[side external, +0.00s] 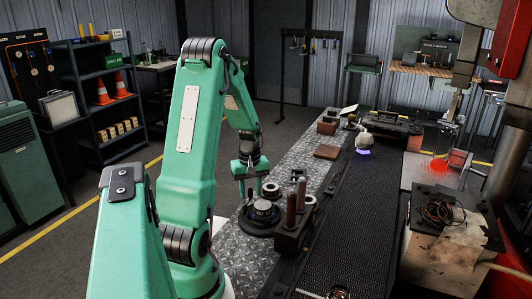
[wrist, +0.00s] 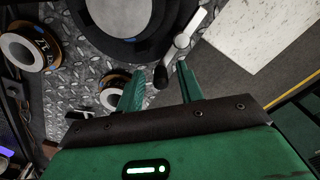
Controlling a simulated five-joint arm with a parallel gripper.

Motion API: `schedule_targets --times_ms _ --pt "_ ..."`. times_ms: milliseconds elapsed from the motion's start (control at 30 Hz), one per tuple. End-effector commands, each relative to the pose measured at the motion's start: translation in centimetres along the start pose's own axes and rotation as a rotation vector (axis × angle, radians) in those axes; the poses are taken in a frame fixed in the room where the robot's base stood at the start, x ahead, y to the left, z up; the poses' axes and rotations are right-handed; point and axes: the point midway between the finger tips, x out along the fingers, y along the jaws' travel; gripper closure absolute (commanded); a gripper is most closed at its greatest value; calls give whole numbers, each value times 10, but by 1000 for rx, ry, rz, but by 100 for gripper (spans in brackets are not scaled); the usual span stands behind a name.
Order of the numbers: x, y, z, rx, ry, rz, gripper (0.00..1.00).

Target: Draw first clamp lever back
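The clamp lever (wrist: 171,60) shows in the wrist view as a metal arm with a dark knob, beside the round grey mould (wrist: 118,45). My gripper (wrist: 160,70) has its two green fingers apart. The lever's knob appears between the fingertips in the picture; I cannot tell whether it touches either finger. In the side view my gripper (side external: 250,186) points down just above the dark round mould (side external: 262,214) on the tread-plate bench (side external: 232,240). The lever is too small to make out there.
A dark block with two brown posts (side external: 291,212) stands close to the right of the mould. A ring (side external: 270,190) lies behind it. White-faced rings (wrist: 19,51) show at left in the wrist view. A black belt (side external: 345,235) runs along the right.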

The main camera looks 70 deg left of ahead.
Motion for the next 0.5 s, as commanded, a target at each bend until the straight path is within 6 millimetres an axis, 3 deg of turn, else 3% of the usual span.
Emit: schedule_targets --times_ms 267,500 --pt "-14 0 -1 -1 2 1 63" --pt "-43 0 -1 0 4 3 63"
